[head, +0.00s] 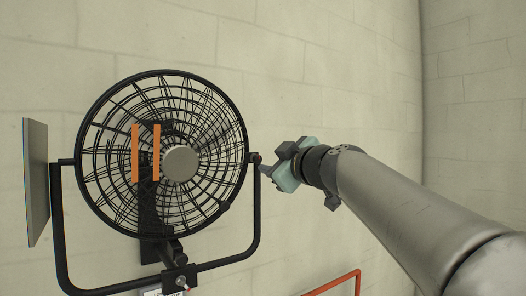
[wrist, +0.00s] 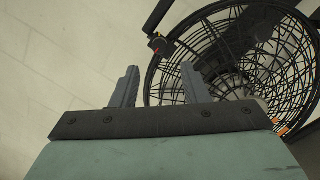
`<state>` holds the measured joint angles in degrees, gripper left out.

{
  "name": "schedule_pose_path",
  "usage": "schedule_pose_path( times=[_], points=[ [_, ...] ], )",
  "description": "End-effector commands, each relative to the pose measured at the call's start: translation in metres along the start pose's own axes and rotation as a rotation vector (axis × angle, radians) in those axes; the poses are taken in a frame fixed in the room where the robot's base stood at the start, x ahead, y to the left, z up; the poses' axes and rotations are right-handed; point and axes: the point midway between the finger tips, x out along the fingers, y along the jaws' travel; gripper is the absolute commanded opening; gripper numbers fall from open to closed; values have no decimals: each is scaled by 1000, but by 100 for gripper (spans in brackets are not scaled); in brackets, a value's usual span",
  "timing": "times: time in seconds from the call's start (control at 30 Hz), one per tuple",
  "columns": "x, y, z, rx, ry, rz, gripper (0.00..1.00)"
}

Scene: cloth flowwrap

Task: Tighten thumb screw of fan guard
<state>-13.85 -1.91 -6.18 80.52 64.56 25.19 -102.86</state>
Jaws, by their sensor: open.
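The fan guard (head: 110,110) is a round black wire cage with a grey hub, held in a black U-shaped bracket (head: 68,240). The guard also shows at the right of the wrist view (wrist: 165,75). A small dark knob with a red mark, seemingly the thumb screw (head: 256,157), sits at the bracket's right pivot. It also shows in the wrist view (wrist: 158,44), beyond the fingertips and roughly between them. My gripper (head: 266,169) is close to the knob from the right. In the wrist view its two fingers (wrist: 160,67) are apart, with nothing between them.
Two upright orange bars (head: 135,152) show at the guard's middle. A thin grey panel (head: 36,180) stands left of the fan. An orange-red frame (head: 338,282) is low, below my arm. A pale block wall (head: 320,60) lies behind, with free room above my gripper.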

Motion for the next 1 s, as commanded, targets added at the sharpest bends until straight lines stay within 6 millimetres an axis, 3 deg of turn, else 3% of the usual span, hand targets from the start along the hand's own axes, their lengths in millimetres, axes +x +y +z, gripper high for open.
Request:
schedule_pose_path(
  times=[0.1, 0.3, 0.5, 0.77, 0.8, 0.93, 1.0],
  points=[
    [28, 2, -3, 0, -2, -3, 41],
    [60, 1, -2, 1, -2, -2, 41],
    [74, 0, 0, 1, -1, 0, 41],
    [75, 0, 0, 0, -1, 0, 41],
    [75, 0, 0, 0, -1, 0, 38],
    [75, 0, 0, 0, -1, 0, 2],
    [75, 0, 0, 0, -1, 0, 0]
  ],
)
